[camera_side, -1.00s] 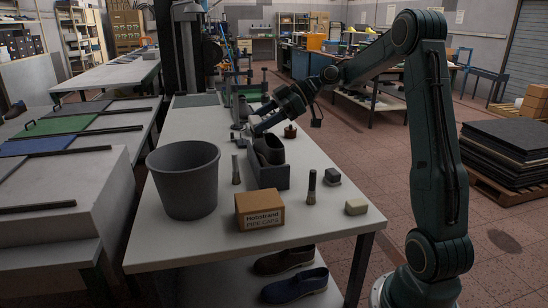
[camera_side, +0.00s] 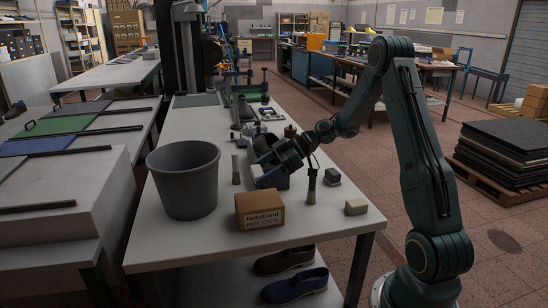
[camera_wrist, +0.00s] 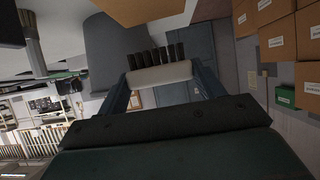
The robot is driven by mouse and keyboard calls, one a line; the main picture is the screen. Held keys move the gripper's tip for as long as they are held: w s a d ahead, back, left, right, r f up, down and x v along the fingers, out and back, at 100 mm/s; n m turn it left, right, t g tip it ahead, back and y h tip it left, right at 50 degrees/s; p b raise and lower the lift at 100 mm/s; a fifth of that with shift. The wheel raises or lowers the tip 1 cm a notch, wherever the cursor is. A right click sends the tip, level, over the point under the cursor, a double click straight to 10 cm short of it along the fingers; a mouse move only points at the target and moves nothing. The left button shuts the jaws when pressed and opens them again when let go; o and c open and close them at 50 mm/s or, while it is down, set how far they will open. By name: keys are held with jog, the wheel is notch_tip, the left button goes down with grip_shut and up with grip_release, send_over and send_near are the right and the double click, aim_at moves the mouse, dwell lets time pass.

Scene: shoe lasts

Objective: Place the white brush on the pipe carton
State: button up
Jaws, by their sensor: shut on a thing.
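The white brush (camera_wrist: 160,77) is held crosswise between the two fingers of my gripper (camera_side: 259,175). In the wrist view its white body is gripped at both ends and its dark bristles point away from me. In the side view the brush is hard to make out at the fingers. The pipe carton (camera_side: 260,212) is a brown box with a white label, standing near the table's front edge. My gripper is above and behind it, apart from it. The carton also shows at the top of the wrist view (camera_wrist: 140,9).
A grey bin (camera_side: 184,182) stands left of the carton. Behind the carton is a dark grey box (camera_side: 272,183), partly hidden by my gripper. Upright brushes stand at its left (camera_side: 236,170) and right (camera_side: 311,187). Small blocks (camera_side: 332,177) (camera_side: 356,207) lie to the right. The carton's top is clear.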

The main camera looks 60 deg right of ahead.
aim_at(264, 199)
jog(key=shift+f, duration=0.6)
jog(key=shift+f, duration=2.1)
jog(key=shift+f, duration=0.15)
jog(key=o, duration=1)
jog(key=shift+c, duration=0.2)
jog(key=shift+d+r, duration=0.1)
jog(key=shift+r, duration=0.1)
jog(key=v, duration=1.2)
